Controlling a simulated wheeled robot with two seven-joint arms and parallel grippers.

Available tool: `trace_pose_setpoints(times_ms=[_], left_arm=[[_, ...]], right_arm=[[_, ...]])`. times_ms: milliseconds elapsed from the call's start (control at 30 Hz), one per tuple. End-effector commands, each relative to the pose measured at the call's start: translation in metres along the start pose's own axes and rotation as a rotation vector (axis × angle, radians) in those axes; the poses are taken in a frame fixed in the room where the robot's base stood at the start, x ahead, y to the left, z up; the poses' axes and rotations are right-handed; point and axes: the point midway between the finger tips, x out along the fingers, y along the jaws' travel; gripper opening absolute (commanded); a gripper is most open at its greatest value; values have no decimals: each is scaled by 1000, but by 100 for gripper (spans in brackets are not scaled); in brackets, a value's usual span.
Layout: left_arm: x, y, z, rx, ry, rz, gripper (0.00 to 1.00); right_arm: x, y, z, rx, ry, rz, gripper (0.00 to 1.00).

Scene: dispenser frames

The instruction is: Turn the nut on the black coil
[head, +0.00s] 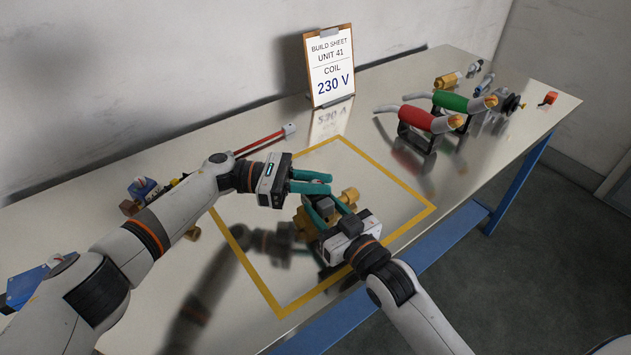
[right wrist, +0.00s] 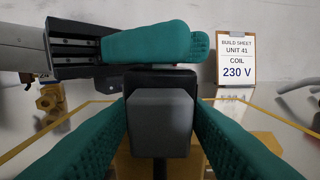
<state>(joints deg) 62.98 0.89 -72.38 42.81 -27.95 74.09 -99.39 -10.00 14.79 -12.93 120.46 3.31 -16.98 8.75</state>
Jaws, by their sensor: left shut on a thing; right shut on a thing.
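The black coil (right wrist: 160,82), with a grey block (right wrist: 160,125) on its near face, stands upright in the right wrist view. In the head view it is mostly hidden by my grippers, on a brass valve body (head: 306,224) inside the yellow outline. My right gripper (head: 320,197) is shut on the coil, one teal finger on each side. My left gripper (head: 327,182) comes in from the left, its teal fingers lying level just over the coil's top. It is shut there on the nut, which the fingers hide.
The yellow tape outline (head: 388,176) bounds a mostly bare patch of the shiny table (head: 480,180). A build sheet (head: 331,68) reading coil 230 V stands behind. Red (head: 430,119) and green (head: 465,102) handled tools rest on stands at right.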

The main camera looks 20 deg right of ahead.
Motion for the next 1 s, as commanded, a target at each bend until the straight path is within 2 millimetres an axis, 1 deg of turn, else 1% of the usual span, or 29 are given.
trace_pose_setpoints(times_ms=[33, 100, 433, 867, 900, 1000], left_arm=[[-1, -4, -1, 2, -3, 8, 0], [-1, -4, -1, 3, -4, 34, 0], [-2, -3, -1, 1, -3, 126, 0], [-3, -1, -1, -2, 0, 141, 0], [-3, -1, -1, -2, 0, 141, 26], [-2, -1, 0, -2, 0, 143, 41]], right_arm=[[0, 2, 0, -1, 0, 3, 1], [0, 2, 0, -1, 0, 3, 1], [-1, 3, 0, -1, -1, 6, 1], [-1, 3, 0, 2, -1, 6, 1], [-1, 3, 0, 3, -1, 6, 1], [-1, 2, 0, 2, 0, 5, 1]])
